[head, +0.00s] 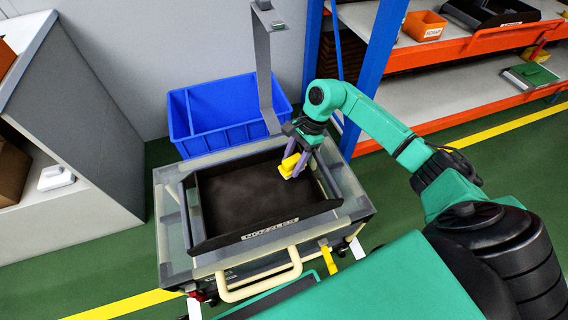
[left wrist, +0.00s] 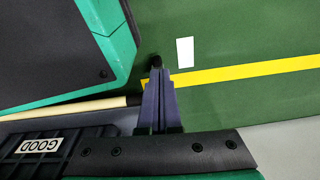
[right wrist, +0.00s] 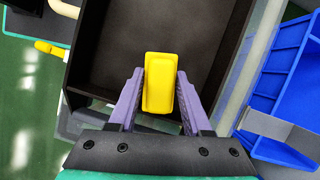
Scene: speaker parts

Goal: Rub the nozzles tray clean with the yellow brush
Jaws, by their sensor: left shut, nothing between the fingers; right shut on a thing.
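The nozzles tray (head: 238,205) is a dark, shallow open tray with a "NOZZLES" label on its front edge, lying on a grey cart. Its floor looks brownish and dull. My right gripper (head: 298,160) is over the tray's right side, shut on the yellow brush (head: 289,166). In the right wrist view the brush (right wrist: 158,84) sits between the purple fingers, above the dark tray floor (right wrist: 135,40); I cannot tell whether it touches. My left gripper (left wrist: 158,85) is shut and empty, away from the tray, and is not seen in the head view.
A grey post (head: 263,70) rises at the cart's back edge, close to my right gripper. A blue bin (head: 225,105) stands behind the cart. A cream handle (head: 260,280) is at the cart's front. Orange shelving (head: 440,50) stands right, a grey cabinet (head: 85,120) left.

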